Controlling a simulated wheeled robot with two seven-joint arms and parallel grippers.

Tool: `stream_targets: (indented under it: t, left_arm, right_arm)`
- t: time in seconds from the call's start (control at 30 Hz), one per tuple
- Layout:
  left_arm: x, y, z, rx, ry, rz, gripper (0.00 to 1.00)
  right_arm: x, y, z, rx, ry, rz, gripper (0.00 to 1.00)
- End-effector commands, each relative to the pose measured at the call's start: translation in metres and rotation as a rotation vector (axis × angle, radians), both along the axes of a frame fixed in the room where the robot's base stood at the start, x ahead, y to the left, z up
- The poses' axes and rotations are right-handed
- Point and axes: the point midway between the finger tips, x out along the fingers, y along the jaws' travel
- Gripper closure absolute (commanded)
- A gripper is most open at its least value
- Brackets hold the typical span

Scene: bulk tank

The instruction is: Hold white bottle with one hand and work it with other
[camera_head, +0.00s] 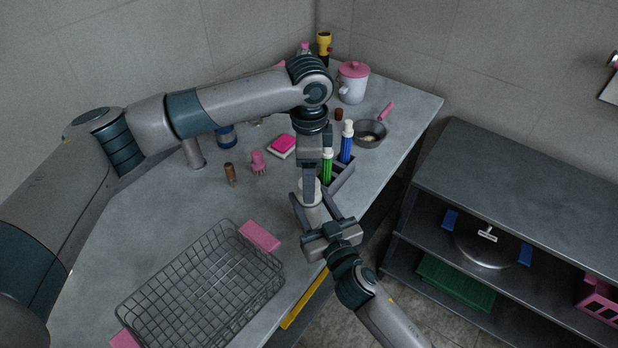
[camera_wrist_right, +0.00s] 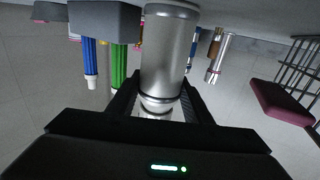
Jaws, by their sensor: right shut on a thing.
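The white bottle (camera_head: 311,187) stands upright near the right edge of the grey table, partly hidden by my left gripper. My right gripper (camera_head: 318,207) reaches in from the lower right and is shut on it. In the right wrist view, a pale, shiny cylinder (camera_wrist_right: 168,55), apparently this bottle, stands between the fingers of my right gripper (camera_wrist_right: 160,100). My left gripper (camera_head: 309,180) points straight down over the bottle. Its fingers overlap the bottle in the head view, so I cannot tell whether they touch it or are shut.
Green (camera_head: 327,167) and blue (camera_head: 347,142) markers stand in a grey holder (camera_head: 343,175) just beyond the bottle. A pan (camera_head: 369,134) and lidded pot (camera_head: 352,84) sit farther back. A wire basket (camera_head: 205,285) fills the table front. A dark shelf (camera_head: 510,190) stands right.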

Motion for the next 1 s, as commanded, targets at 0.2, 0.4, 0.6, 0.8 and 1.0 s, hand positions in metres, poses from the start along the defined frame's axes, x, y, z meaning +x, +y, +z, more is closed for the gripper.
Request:
stream_targets:
  t: [0.2,0.4,0.6,0.8,1.0]
  left_arm:
    - [0.0,-0.001,0.029,-0.001,-0.003,-0.001,0.4]
    - [0.001,-0.001,0.065,-0.002,-0.003,-0.002,0.4]
    - [0.0,-0.001,0.095,-0.001,-0.002,-0.002,0.4]
    - [0.0,0.0,0.11,0.0,-0.001,-0.002,0.4]
    - [0.0,0.0,0.112,0.0,0.0,-0.001,0.4]
  right_arm:
    - [0.0,0.0,0.0,0.0,0.0,0.0,1.0]
    - [0.0,0.0,0.0,0.0,0.0,0.0,1.0]
    - [0.0,0.0,0.0,0.0,0.0,0.0,1.0]
    - [0.0,0.0,0.0,0.0,0.0,0.0,1.0]
    - [0.0,0.0,0.0,0.0,0.0,0.0,1.0]
